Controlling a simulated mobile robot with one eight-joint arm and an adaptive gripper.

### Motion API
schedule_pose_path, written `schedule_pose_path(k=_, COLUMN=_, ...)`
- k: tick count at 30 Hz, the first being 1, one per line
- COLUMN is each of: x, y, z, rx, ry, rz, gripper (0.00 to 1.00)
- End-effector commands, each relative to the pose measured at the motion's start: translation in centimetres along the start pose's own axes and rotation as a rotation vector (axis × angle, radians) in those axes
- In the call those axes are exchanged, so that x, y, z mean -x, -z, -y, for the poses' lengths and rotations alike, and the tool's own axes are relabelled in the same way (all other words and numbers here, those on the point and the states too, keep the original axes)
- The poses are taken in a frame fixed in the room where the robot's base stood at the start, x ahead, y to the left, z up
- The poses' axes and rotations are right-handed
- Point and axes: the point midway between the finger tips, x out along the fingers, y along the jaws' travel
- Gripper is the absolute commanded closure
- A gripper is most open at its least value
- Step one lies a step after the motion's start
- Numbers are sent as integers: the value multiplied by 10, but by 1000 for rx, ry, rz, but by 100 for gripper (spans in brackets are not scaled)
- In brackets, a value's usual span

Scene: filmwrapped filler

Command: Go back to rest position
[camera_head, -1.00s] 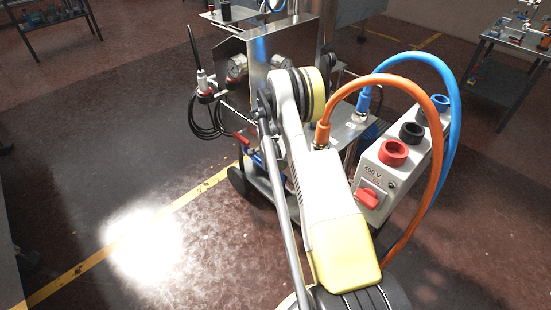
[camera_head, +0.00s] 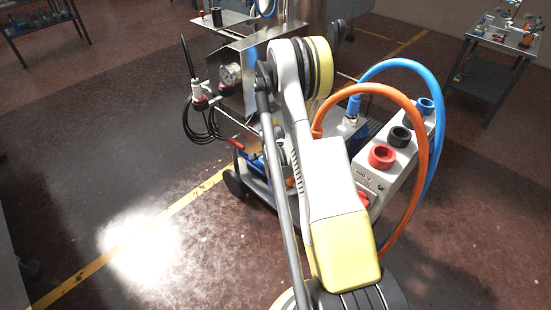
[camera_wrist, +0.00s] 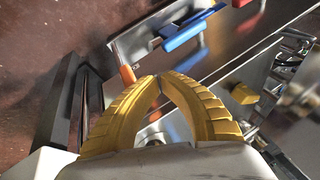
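My gripper (camera_wrist: 159,80) shows in the wrist view as two ribbed yellow fingers. Their tips meet, and I see nothing held between them. Behind the fingertips are metal plates, a blue lever (camera_wrist: 190,32) and a small orange-red part (camera_wrist: 127,75). In the head view my white and yellow arm reaches forward over the wheeled metal machine, and it hides the gripper there.
A grey socket box (camera_head: 368,182) with red and black sockets stands right of my arm, with an orange hose (camera_head: 424,150) and a blue hose (camera_head: 452,95) looping over it. Tables stand at upper left (camera_head: 42,28) and upper right (camera_head: 490,50). The floor at left is clear, crossed by a yellow line (camera_head: 190,198).

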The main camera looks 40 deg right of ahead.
Motion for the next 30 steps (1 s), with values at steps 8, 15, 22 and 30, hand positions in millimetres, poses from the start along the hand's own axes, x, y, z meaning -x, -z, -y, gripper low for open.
schedule_pose_path(k=8, x=0, y=0, z=0, rx=0, ry=0, rz=0, gripper=100)
schedule_pose_path(k=15, x=0, y=0, z=0, rx=0, ry=0, rz=0, gripper=100)
schedule_pose_path(k=22, x=38, y=-9, z=21, rx=91, ry=23, rz=17, gripper=100)
schedule_pose_path(k=30, x=184, y=-50, z=62, rx=458, ry=116, rz=67, gripper=100)
